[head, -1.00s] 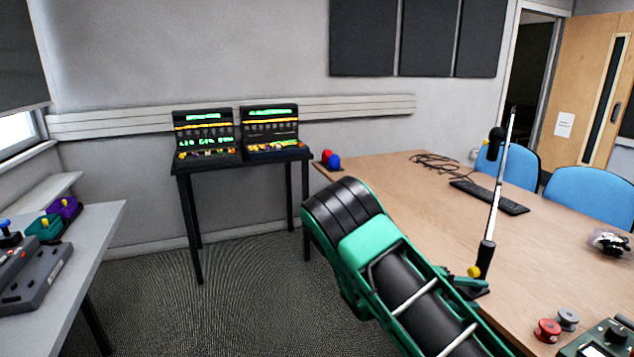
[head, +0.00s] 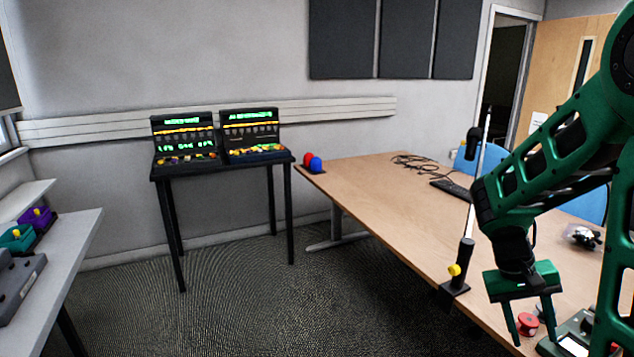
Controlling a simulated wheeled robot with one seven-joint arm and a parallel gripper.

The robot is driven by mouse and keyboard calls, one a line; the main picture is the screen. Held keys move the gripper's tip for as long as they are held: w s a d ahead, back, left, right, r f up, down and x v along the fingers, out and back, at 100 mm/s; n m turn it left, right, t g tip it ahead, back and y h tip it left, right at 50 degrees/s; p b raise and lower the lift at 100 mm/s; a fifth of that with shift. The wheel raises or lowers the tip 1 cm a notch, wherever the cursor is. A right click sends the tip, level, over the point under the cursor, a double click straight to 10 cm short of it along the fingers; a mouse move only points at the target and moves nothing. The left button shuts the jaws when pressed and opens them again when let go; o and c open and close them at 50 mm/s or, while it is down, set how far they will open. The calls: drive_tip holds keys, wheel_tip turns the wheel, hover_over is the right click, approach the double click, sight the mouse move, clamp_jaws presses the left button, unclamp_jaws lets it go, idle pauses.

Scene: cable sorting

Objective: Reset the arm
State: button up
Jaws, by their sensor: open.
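My green arm comes in from the right edge of the head view, bent at the elbow with its end pointing down. My gripper (head: 530,326) hangs over the near right part of the wooden table (head: 372,196). Its two green fingers are apart and nothing shows between them except the table and part of a red spool (head: 527,324) behind. The arm hides part of the table's right side and the blue chair behind it.
An upright pole stand (head: 466,258) stands at the table's left edge, left of my gripper. A green device (head: 572,345) lies below right. Two lit consoles (head: 184,138) stand on a small black table. The carpet between is clear.

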drive_tip(key=s+a+r+t+y, duration=0.1)
drive_tip(key=s+a+r+y, duration=0.1)
drive_tip(key=s, duration=0.5)
drive_tip(key=s+a+r+m+t+y, duration=0.1)
drive_tip(key=s+a+r+y, duration=0.1)
drive_tip(key=s+a+r, duration=0.2)
drive_tip(key=s+a, duration=0.1)
drive_tip(key=s, duration=0.2)
drive_tip(key=shift+s+r+m+t, duration=0.3)
drive_tip(key=shift+s+r+t, duration=0.05)
drive_tip(key=shift+s+t, duration=0.05)
drive_tip(key=shift+w, duration=0.1)
drive_tip(key=shift+w+f, duration=0.25)
drive_tip(key=shift+w, duration=0.25)
